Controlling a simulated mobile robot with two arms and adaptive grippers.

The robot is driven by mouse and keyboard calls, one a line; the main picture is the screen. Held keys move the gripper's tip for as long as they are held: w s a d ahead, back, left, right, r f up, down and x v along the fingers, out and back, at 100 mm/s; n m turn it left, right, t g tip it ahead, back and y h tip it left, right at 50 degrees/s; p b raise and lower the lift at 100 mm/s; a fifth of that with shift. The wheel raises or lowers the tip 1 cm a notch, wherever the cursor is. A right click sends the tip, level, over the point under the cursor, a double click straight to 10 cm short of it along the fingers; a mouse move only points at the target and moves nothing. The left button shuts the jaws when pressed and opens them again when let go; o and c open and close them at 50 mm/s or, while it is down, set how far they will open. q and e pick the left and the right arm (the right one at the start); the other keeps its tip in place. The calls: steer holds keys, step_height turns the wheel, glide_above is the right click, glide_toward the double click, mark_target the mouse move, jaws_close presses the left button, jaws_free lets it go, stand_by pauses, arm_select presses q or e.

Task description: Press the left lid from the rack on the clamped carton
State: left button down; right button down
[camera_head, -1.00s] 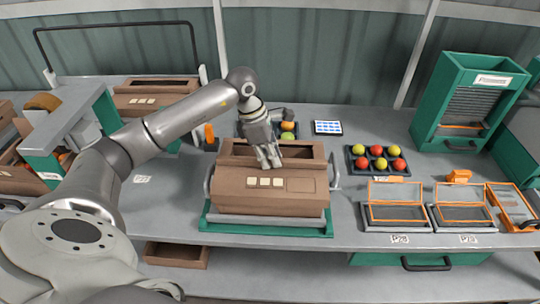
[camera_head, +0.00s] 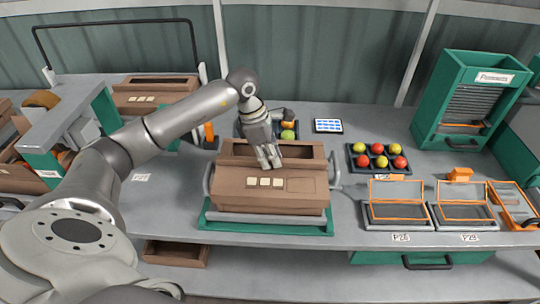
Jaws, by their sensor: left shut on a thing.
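The clamped carton (camera_head: 262,200) is a brown box in the middle of the bench, held in a green clamp base (camera_head: 265,228) with metal bars at its sides. A brown top piece (camera_head: 230,150) with a dark opening, which seems to be the lid, lies on or against the carton. I cannot tell where the two part, or whether it is fully seated. My left gripper (camera_head: 268,158) reaches down over the middle of this top, its fingers closed together at the brown piece and hiding part of the opening. My right gripper is not in view.
Another brown carton (camera_head: 155,102) stands at the back left. Bench between is clear.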

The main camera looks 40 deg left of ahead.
arm_select(q)
steer(key=shift+f, duration=0.25)
steer(key=c, duration=1.3)
jaws_free()
steer(key=shift+c, duration=0.2)
steer(key=shift+c, duration=1.4)
steer(key=shift+r, duration=0.15)
steer(key=shift+r+p, duration=2.2)
steer(key=shift+r, duration=1.7)
